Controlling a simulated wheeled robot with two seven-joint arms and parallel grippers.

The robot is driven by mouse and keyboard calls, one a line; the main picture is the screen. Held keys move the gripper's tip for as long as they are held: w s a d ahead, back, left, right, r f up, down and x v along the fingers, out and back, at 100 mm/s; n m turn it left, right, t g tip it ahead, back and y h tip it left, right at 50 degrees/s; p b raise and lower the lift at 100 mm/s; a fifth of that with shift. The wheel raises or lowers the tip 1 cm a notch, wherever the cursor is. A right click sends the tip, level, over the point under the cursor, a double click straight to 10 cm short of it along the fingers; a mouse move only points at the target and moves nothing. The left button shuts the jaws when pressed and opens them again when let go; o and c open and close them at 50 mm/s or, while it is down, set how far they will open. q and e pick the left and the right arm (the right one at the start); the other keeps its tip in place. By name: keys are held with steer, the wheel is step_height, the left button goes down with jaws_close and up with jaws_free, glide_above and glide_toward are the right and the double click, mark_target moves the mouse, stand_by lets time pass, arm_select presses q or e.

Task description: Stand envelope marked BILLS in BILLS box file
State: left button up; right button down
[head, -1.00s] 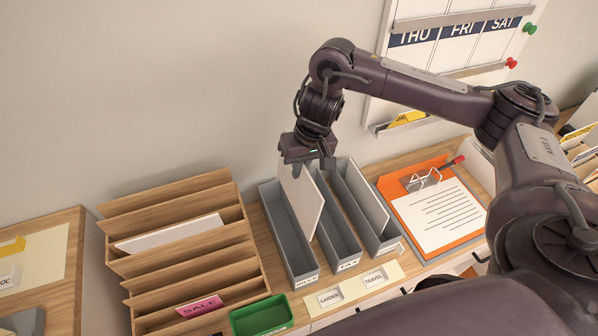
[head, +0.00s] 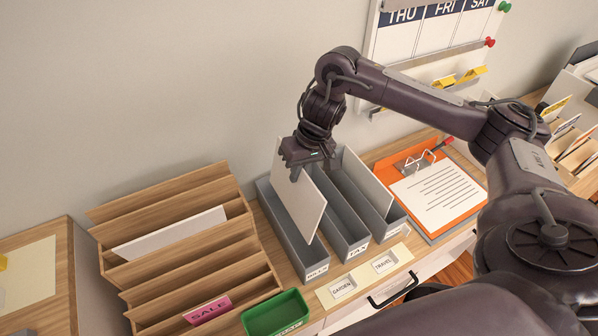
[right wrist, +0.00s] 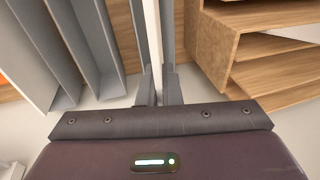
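The white envelope (head: 302,203) is upright and slightly tilted at the grey BILLS box file (head: 309,263), the leftmost of three. Its lower edge lies within the box outline. I cannot tell how deep it sits. My right gripper (head: 295,170) is at the envelope's top edge, with its fingers on both sides. In the right wrist view, the gripper (right wrist: 159,92) is shut on the envelope (right wrist: 154,40), which shows edge-on as a thin white strip between grey walls. The marking on the envelope is not visible. My left gripper is not in view.
The TAX box file (head: 350,236) and a third grey file (head: 387,220) stand close on the right. A wooden sorter (head: 180,262) stands left, with a green tray (head: 274,314) in front. A clipboard (head: 436,196) lies right. The wall is behind.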

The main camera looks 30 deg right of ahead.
steer(key=shift+f, duration=0.6)
steer(key=x, duration=0.1)
steer(key=b+x, duration=0.1)
steer(key=x, duration=0.1)
steer(key=d+b+x, duration=0.1)
steer(key=x, duration=0.1)
steer(key=shift+s, duration=0.3)
step_height(320, 180, down, 3)
steer(key=shift+d+f+b, duration=0.1)
steer(key=shift+f+b, duration=0.1)
steer(key=shift+b, duration=0.35)
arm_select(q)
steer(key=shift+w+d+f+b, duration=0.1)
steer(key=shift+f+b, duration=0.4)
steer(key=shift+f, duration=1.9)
arm_select(e)
steer(key=shift+d+x, duration=0.15)
steer(key=shift+x, duration=0.65)
steer(key=shift+d+x, duration=0.2)
steer(key=shift+x, duration=0.6)
steer(key=shift+s, duration=0.2)
steer(key=c, duration=1.2)
jaws_free()
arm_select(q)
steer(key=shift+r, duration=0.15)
